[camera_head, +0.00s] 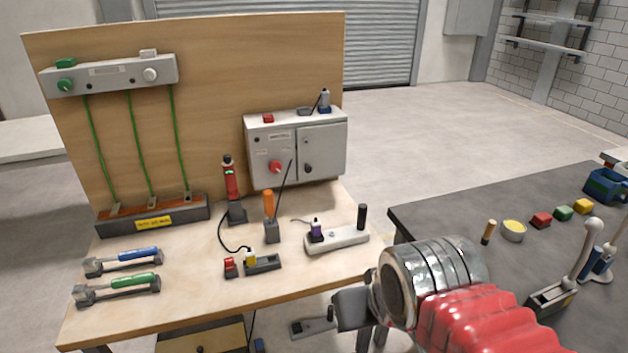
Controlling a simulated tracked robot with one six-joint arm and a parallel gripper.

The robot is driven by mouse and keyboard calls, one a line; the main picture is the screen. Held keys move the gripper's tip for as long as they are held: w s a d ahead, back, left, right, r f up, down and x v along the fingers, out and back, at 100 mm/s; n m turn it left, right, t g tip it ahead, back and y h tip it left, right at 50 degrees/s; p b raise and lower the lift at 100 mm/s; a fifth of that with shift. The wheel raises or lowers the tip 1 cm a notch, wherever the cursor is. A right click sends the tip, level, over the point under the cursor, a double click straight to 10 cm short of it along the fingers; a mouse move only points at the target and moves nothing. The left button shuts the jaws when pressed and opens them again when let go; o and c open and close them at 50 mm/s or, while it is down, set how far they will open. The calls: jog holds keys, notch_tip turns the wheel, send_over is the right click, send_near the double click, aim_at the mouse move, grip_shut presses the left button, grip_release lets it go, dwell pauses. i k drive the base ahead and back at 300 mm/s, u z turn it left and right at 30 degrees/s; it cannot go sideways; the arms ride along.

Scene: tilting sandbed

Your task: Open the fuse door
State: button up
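A light grey box (268,139) is mounted on the upright wooden board above the workbench. Its right half is a flat door (322,145) with a small dark handle (308,169), and it looks closed. A red knob (275,167) is on the box's left half. My gripper (346,311) is low in the picture, in front of the bench's right front edge, well below and apart from the box. It is seen from behind my red-sleeved arm, so its fingers cannot be made out clearly. I see nothing held in it.
The wooden bench (190,300) carries a red device on a stand (231,180), a power strip (337,239), and blue and green handled tools (120,285) at left. A dark table (450,215) with small coloured blocks stands at right. Open floor lies behind.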

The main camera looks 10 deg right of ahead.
aim_at(324, 154)
jog(key=k, duration=0.25)
jog(key=u, duration=0.65)
jog(key=i, duration=0.75)
jog(key=u, duration=0.05)
